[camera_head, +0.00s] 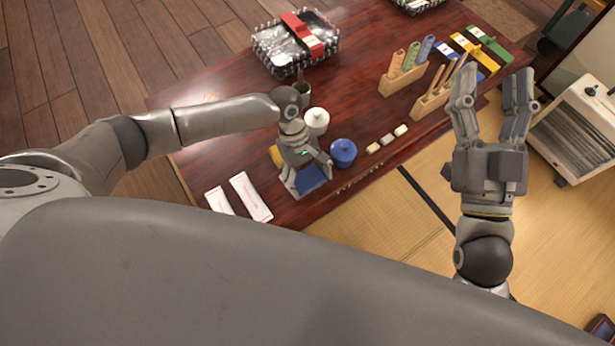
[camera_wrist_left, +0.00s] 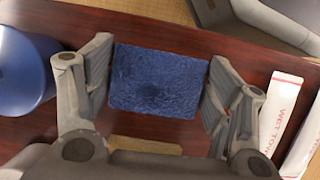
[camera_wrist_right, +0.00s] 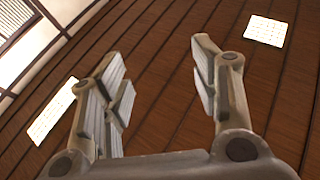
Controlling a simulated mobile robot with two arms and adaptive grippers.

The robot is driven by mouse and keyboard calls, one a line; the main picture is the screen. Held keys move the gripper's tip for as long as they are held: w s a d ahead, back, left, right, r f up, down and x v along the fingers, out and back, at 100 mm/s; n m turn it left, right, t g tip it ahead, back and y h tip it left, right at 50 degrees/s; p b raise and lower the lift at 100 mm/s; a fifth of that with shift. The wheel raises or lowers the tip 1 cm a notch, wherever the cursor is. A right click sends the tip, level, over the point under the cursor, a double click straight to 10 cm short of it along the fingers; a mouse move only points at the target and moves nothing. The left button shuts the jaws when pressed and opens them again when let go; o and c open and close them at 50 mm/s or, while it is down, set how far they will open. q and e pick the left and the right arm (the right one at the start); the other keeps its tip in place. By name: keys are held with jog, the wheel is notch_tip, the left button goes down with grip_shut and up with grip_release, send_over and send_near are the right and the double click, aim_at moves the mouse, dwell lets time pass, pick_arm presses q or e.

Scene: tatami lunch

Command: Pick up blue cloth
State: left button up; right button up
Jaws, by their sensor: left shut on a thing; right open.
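The blue cloth (camera_head: 312,179) is a folded, textured rectangle at the table's near edge. In the left wrist view the cloth (camera_wrist_left: 158,80) fills the space between the two fingers. My left gripper (camera_head: 307,182) points down over the cloth and is shut on it, with a finger at each side edge. The left gripper (camera_wrist_left: 162,88) hides part of the cloth in the head view. My right gripper (camera_head: 493,95) is open and empty, raised at the right with its fingers apart; it also shows open in the right wrist view (camera_wrist_right: 165,85).
A blue lidded pot (camera_head: 343,152) and a white one (camera_head: 316,121) stand close to the left gripper. Two white wet towel packets (camera_head: 250,197) lie to its left. Wooden holders (camera_head: 402,79) and a wrapped tray (camera_head: 295,44) stand further back on the dark table (camera_head: 215,150).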

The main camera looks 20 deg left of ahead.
aim_at(312, 182)
pick_arm(q)
jog(key=shift+r, duration=0.15)
pick_arm(e)
jog(key=shift+w+f, duration=0.1)
pick_arm(q)
notch_tip(312, 182, up, 3)
jog(key=shift+r+p, duration=0.1)
jog(key=shift+p, duration=1.1)
jog(key=shift+w+a+r+p, duration=0.15)
jog(key=shift+w+r+p, duration=0.3)
jog(key=shift+w+r, duration=0.5)
pick_arm(e)
notch_tip(312, 182, down, 12)
jog(key=d+g+h, duration=0.2)
jog(key=g+h, duration=0.1)
jog(key=g, duration=0.5)
pick_arm(q)
jog(key=w+a+r+p, duration=0.2)
jog(key=w+r, duration=0.5)
jog(key=w, duration=0.4)
jog(key=shift+w+a+r, duration=0.3)
jog(key=shift+w+r, duration=0.05)
jog(key=shift+w, duration=0.05)
pick_arm(e)
jog(key=s+d+f+g+h, duration=0.2)
jog(key=s+d+f+g, duration=0.1)
jog(key=s+f+g, duration=0.4)
jog(key=shift+s+d+f+m, duration=0.3)
jog(key=shift+s+f+m, duration=0.1)
jog(key=shift+s+f, duration=0.95)
